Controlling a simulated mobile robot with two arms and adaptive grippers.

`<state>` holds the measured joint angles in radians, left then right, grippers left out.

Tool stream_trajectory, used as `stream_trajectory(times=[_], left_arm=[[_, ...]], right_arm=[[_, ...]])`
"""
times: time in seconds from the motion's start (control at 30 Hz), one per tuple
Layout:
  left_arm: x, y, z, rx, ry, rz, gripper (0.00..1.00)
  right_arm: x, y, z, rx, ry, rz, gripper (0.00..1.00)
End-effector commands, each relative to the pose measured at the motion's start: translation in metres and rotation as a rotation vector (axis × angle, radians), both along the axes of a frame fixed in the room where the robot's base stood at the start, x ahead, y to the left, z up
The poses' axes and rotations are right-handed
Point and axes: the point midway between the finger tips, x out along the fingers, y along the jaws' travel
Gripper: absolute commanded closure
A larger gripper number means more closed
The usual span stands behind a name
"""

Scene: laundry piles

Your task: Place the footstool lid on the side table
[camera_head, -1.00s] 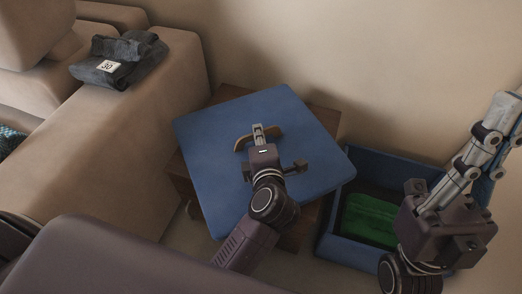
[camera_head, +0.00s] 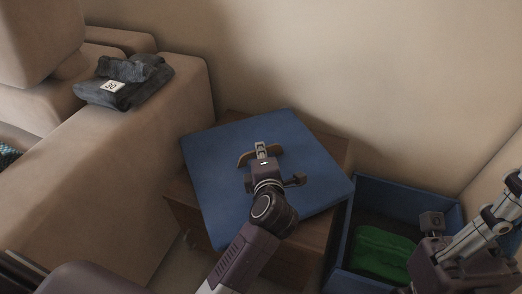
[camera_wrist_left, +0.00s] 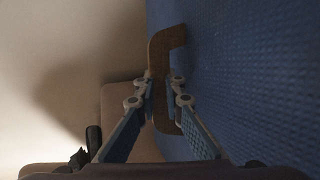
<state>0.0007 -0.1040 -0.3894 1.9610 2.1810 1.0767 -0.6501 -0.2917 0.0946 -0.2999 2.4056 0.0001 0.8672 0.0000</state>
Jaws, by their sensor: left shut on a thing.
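The blue square footstool lid (camera_head: 225,190) is over the brown wooden side table (camera_head: 322,238) in the head view, turned at an angle to it. I cannot tell whether it rests on the table top. My left gripper (camera_head: 262,150) is shut on the lid's tan handle (camera_head: 244,159). The left wrist view shows the fingers (camera_wrist_left: 160,88) around the curved handle (camera_wrist_left: 165,45), against the lid's blue surface (camera_wrist_left: 245,75). My right gripper (camera_head: 432,222) is at the lower right, over the open footstool; its fingers are not clear.
The open blue footstool (camera_head: 347,230) stands right of the table, with a green cloth (camera_head: 382,252) inside. A beige sofa (camera_head: 120,165) is at left, with folded dark clothing (camera_head: 125,82) on its arm. A wall rises behind the table.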

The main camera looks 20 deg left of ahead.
Motion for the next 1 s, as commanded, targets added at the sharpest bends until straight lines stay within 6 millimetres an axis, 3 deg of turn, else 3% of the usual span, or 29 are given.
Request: stream_trajectory(times=[0.2, 0.23, 0.4, 0.73, 1.0], left_arm=[[0.001, 0.000, 0.004, 0.002, -0.009, -0.002, 1.00], [0.000, 0.000, -0.001, 0.001, 0.000, 0.000, 0.89], [0.000, 0.000, -0.001, 0.001, 0.000, 0.000, 0.74], [-0.002, -0.001, 0.002, -0.001, 0.002, 0.000, 0.74], [-0.043, -0.020, 0.020, -0.003, 0.004, -0.002, 0.74]], right_arm=[[0.000, 0.000, 0.001, 0.000, 0.002, 0.000, 1.00], [0.000, 0.000, 0.001, 0.000, 0.002, 0.000, 1.00], [0.000, 0.000, 0.000, 0.000, 0.002, 0.001, 1.00], [0.000, 0.000, 0.002, 0.000, 0.001, 0.001, 1.00], [-0.001, -0.001, 0.007, 0.002, 0.040, 0.001, 1.00]])
